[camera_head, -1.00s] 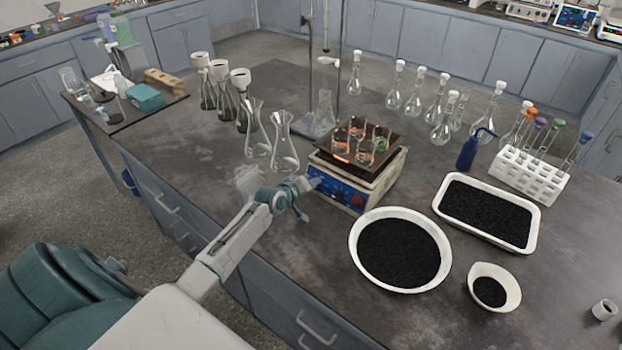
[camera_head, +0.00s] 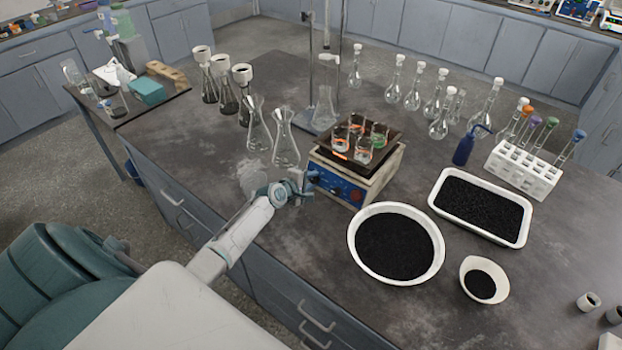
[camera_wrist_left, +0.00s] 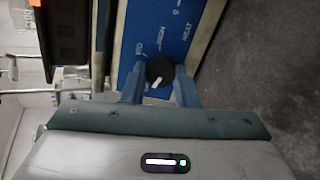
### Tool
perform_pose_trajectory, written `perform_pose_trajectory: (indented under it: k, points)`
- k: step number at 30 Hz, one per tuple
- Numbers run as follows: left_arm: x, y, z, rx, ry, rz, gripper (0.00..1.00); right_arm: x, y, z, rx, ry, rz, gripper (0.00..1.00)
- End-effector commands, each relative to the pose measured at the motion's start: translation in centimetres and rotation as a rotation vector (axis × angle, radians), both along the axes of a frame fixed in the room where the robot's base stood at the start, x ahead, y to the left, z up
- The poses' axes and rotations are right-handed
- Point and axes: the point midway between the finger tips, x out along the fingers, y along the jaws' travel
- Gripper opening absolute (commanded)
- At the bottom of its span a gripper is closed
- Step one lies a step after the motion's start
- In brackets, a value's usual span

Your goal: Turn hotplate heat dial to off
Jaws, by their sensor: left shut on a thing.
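The hotplate (camera_head: 348,182) stands near the table's front edge, with a blue front panel and several beakers on its dark top; an orange glow shows there. In the left wrist view the blue panel (camera_wrist_left: 148,22) carries the words HEAT and HIGH. The round black dial (camera_wrist_left: 159,67) has a white mark pointing toward the gripper and slightly left. My left gripper (camera_wrist_left: 159,84) is shut on the dial, one finger on each side. In the head view my left gripper (camera_head: 308,183) is at the panel's left end and hides the dial. My right gripper is out of view.
Glass flasks (camera_head: 285,145) stand left of the hotplate. A round white pan of black grains (camera_head: 440,262) is close to its right. A stand (camera_head: 335,75) rises behind it. The tabletop left of my left gripper is mostly clear.

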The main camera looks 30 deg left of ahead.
Motion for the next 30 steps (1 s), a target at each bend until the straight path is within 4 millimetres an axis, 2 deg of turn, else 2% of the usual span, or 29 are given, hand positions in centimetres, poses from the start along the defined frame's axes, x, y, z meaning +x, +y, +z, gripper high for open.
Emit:
perform_pose_trajectory:
  k: [19, 20, 23, 30]
  points:
    - [-0.05, -0.04, -0.14, -0.049, 0.006, 0.019, 0.04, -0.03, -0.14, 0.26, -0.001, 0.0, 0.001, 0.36]
    - [-0.05, -0.04, -0.14, -0.049, 0.006, 0.019, 0.31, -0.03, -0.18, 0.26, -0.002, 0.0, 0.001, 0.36]
    - [-0.04, -0.04, -0.12, -0.048, 0.005, 0.019, 0.49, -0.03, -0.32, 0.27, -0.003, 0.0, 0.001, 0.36]
    - [-0.03, -0.02, -0.05, -0.047, 0.004, 0.019, 0.49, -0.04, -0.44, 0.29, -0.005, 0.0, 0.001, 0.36]
